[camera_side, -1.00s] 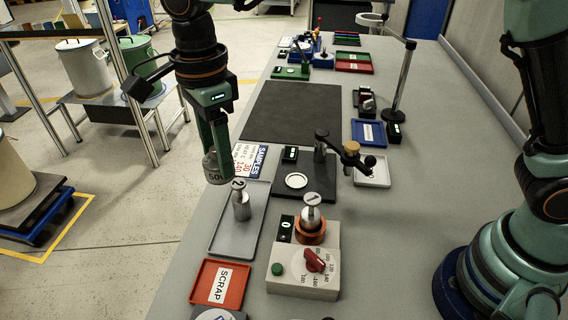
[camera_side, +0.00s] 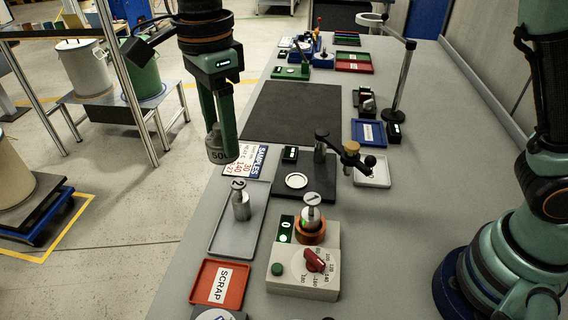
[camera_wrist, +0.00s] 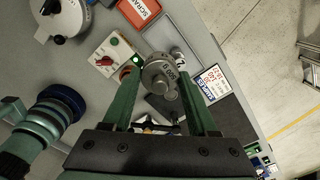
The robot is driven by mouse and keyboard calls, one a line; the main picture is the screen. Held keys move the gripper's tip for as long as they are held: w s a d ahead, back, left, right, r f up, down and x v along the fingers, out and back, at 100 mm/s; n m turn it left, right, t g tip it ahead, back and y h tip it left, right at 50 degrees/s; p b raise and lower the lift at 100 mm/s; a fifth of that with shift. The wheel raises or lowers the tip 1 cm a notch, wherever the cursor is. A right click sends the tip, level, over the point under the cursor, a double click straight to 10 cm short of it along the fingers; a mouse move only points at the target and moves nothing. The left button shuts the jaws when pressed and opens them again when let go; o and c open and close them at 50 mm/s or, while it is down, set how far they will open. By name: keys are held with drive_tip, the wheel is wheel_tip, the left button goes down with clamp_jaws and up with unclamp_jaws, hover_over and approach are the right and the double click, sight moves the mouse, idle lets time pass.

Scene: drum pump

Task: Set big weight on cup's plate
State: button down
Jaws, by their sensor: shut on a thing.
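The big grey weight, marked 500 (camera_side: 221,155), hangs in my gripper (camera_side: 222,140), which is shut on it, above the left edge of the bench. The weight also shows between the fingers in the wrist view (camera_wrist: 160,76). A smaller weight marked 2 (camera_side: 241,206) stands on the grey tray below. Another small weight (camera_side: 311,215) stands on a copper-coloured cup-like part (camera_side: 310,236) on the box with the red knob. A white round plate (camera_side: 296,181) lies on a dark base behind it. I cannot tell which is the cup's plate.
The grey tray (camera_side: 220,245) has bare room beside the small weight. A red SCRAP tray (camera_side: 232,287) is in front. The control box (camera_side: 305,285) stands right of it. A dark post with a side arm (camera_side: 351,158) rises beside the white plate. A dark mat (camera_side: 290,112) is clear.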

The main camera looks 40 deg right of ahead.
drive_tip(key=s+d+f, duration=0.1)
drive_tip(key=s+d, duration=0.1)
drive_tip(key=d, duration=0.1)
drive_tip(key=s+d+f, duration=0.2)
drive_tip(key=s+d, duration=0.1)
drive_tip(key=d, duration=0.1)
drive_tip(key=s+d+f, duration=0.2)
drive_tip(key=s+d, duration=0.1)
drive_tip(key=d, duration=0.1)
drive_tip(key=shift+s+d+f, duration=0.1)
drive_tip(key=shift+d+f, duration=0.1)
drive_tip(key=shift+f, duration=0.7)
drive_tip(key=shift+f, duration=1.4)
idle(1.9)
drive_tip(key=shift+c, duration=0.5)
unclamp_jaws()
drive_tip(key=shift+o, duration=0.5)
wheel_tip(320, 180, up, 8)
idle(0.7)
